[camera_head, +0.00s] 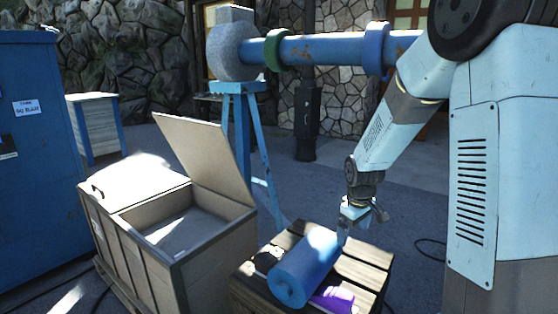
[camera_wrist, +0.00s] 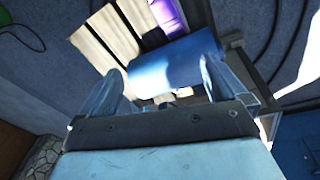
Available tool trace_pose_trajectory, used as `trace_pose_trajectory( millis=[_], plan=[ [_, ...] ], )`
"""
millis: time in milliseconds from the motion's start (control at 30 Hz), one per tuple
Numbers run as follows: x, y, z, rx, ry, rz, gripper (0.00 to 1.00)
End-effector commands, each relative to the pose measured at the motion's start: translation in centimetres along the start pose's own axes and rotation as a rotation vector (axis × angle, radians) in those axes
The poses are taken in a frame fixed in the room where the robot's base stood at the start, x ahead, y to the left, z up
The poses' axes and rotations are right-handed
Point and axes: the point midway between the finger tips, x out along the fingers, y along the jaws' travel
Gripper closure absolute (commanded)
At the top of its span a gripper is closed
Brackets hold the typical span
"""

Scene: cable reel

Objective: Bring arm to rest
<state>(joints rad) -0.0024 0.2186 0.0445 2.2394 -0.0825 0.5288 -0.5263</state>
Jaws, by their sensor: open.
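My arm reaches down from the right in the head view. My gripper (camera_head: 342,236) is at its end, pointing down just behind a blue cylinder (camera_head: 304,268) that lies on a slatted wooden crate (camera_head: 368,250). In the wrist view my gripper (camera_wrist: 158,80) has its two fingers apart, with the blue cylinder (camera_wrist: 175,66) showing beyond and between them. Whether a finger touches the cylinder I cannot tell. The gripper holds nothing that I can see.
A wooden chest (camera_head: 170,280) with its lid partly raised stands left of the crate. A blue trestle (camera_head: 240,130) carries a horizontal blue pipe (camera_head: 325,50) behind. A purple item (camera_head: 333,298) lies beside the cylinder. A blue cabinet (camera_head: 35,190) stands far left.

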Motion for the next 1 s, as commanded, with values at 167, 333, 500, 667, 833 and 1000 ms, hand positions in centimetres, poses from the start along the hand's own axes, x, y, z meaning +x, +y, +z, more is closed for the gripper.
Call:
trace_pose_trajectory(
  millis=[167,333,500,667,833,1000],
  plan=[
    [-5.4,-0.7,1.7,0.086,0.039,0.030,0.02],
    [-9.8,-1.6,3.6,0.168,0.077,0.053,0.02],
    [-13.7,-3.0,5.9,0.250,0.115,0.069,0.02],
    [-17.0,-4.4,8.3,0.327,0.155,0.081,0.02],
    [-20.0,-6.1,11.0,0.408,0.198,0.089,0.02],
    [-22.5,-8.0,13.8,0.489,0.244,0.092,0.02]
  ],
)
